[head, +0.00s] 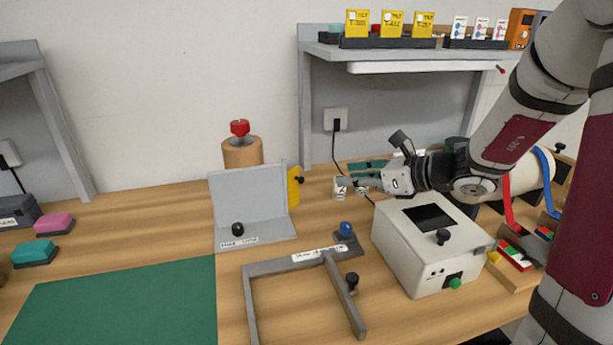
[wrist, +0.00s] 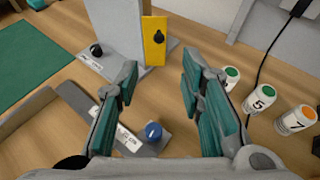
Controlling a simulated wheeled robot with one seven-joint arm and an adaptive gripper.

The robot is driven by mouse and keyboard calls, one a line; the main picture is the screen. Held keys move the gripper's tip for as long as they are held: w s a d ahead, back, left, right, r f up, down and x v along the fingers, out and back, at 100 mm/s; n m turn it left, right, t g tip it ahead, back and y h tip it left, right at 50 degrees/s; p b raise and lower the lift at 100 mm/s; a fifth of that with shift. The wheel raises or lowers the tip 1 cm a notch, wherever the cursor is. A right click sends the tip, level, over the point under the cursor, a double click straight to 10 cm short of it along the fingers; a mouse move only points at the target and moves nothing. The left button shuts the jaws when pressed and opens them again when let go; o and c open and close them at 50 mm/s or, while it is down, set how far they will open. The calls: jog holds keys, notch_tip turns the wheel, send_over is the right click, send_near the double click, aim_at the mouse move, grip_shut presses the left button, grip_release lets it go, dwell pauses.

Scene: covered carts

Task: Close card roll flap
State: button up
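No part is clearly readable as a card roll flap. A cream cylinder (head: 530,183) with a red strap (head: 508,200) and a blue strap (head: 545,180) lies at the right in the head view, partly hidden behind my arm; I cannot tell whether it is the card roll. My gripper (head: 348,173) is left of it, above the table behind the white box, pointing left. In the wrist view my gripper (wrist: 158,100) has its teal fingers wide apart with nothing between them. The cylinder is not in the wrist view.
A white box (head: 402,255) with a black knob stands before my arm. White bottles (wrist: 262,98) stand close beside the right finger. A grey upright panel (head: 240,195), yellow piece (wrist: 155,42), blue knob (wrist: 153,131) and grey frame (head: 250,300) are nearby. A shelf (head: 420,53) is above.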

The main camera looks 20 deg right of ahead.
aim_at(303, 179)
jog(key=b+x, duration=0.1)
jog(key=x, duration=1.2)
jog(key=shift+f, duration=0.1)
jog(key=shift+c, duration=0.5)
grip_shut()
